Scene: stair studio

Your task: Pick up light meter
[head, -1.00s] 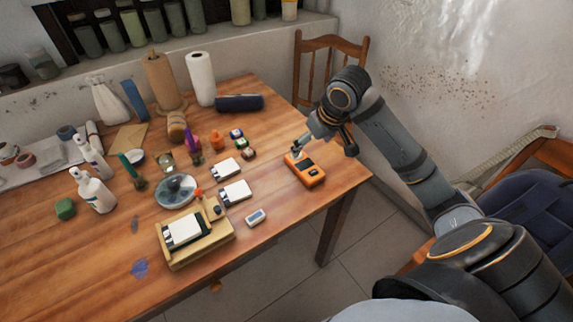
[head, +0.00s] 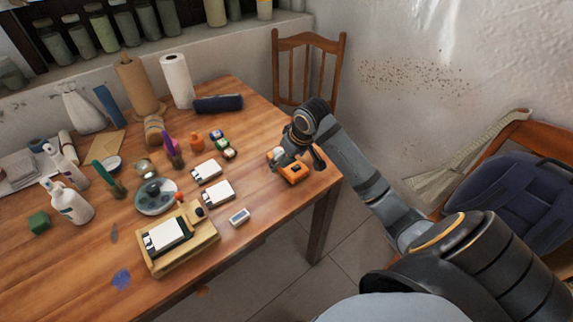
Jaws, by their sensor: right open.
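The light meter (head: 293,174) appears to be the orange, boxy device with a dark face, lying on the wooden table near its right corner. My right gripper (head: 299,164) is open over it, pointing down. One finger is by the meter's left end and the other by its right side. The gripper hides part of the meter's far end. I cannot tell whether the fingers touch it. My left gripper is not in view.
White cards (head: 217,193) and a small white device (head: 239,217) lie left of the meter. A wooden stand (head: 180,250) is at the front edge. Bottles and rolls crowd the left and back of the table (head: 262,120). A wooden chair (head: 309,60) stands behind.

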